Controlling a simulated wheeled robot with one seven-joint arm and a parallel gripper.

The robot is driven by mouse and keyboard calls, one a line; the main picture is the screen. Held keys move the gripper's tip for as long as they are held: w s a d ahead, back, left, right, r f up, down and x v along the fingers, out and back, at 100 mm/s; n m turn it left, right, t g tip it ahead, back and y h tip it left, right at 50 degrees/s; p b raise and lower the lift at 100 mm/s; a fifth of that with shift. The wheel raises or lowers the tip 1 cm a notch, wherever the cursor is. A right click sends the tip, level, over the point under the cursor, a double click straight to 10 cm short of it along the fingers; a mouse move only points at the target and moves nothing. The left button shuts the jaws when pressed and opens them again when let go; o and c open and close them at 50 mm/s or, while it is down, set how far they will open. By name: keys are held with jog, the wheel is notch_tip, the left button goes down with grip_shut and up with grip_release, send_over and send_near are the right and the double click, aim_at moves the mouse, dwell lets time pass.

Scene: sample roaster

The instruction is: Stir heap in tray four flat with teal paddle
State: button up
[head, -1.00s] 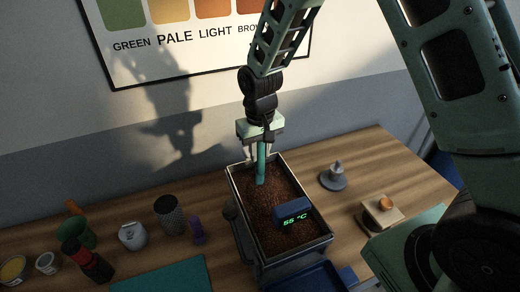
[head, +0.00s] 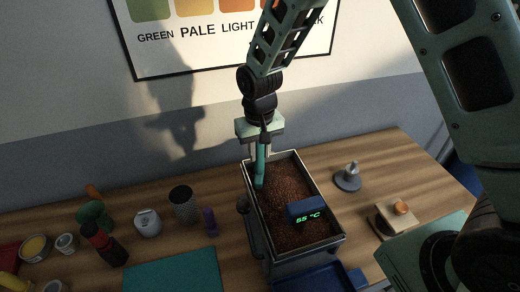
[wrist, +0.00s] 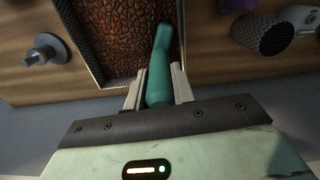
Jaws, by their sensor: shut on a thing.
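The teal paddle (head: 261,172) hangs from my gripper (head: 261,151), which is shut on its handle. In the wrist view my gripper's fingers (wrist: 157,88) close on both sides of the teal paddle (wrist: 160,62). The paddle's lower end is at the brown grains (head: 287,185) in the back left part of a rectangular metal-rimmed tray (head: 321,196). The grains fill the tray and look mostly level in the head view; I cannot tell how high any heap is. No number shows on the tray.
A blue box with a green temperature display (head: 305,209) sits over the tray's front part. A grey knobbed weight (head: 347,178) and a wooden block (head: 397,220) stand right. A dark textured cup (head: 184,205), purple item (head: 210,222) and teal mat (head: 175,273) are left.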

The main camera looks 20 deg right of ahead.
jog(key=d, duration=0.9)
jog(key=shift+d, duration=0.3)
jog(key=shift+a, duration=0.1)
jog(key=shift+a+p, duration=0.3)
jog(key=shift+a, duration=4.5)
jog(key=d, duration=0.9)
jog(key=shift+d, duration=0.4)
jog(key=shift+a+p, duration=0.3)
jog(key=shift+a, duration=4.6)
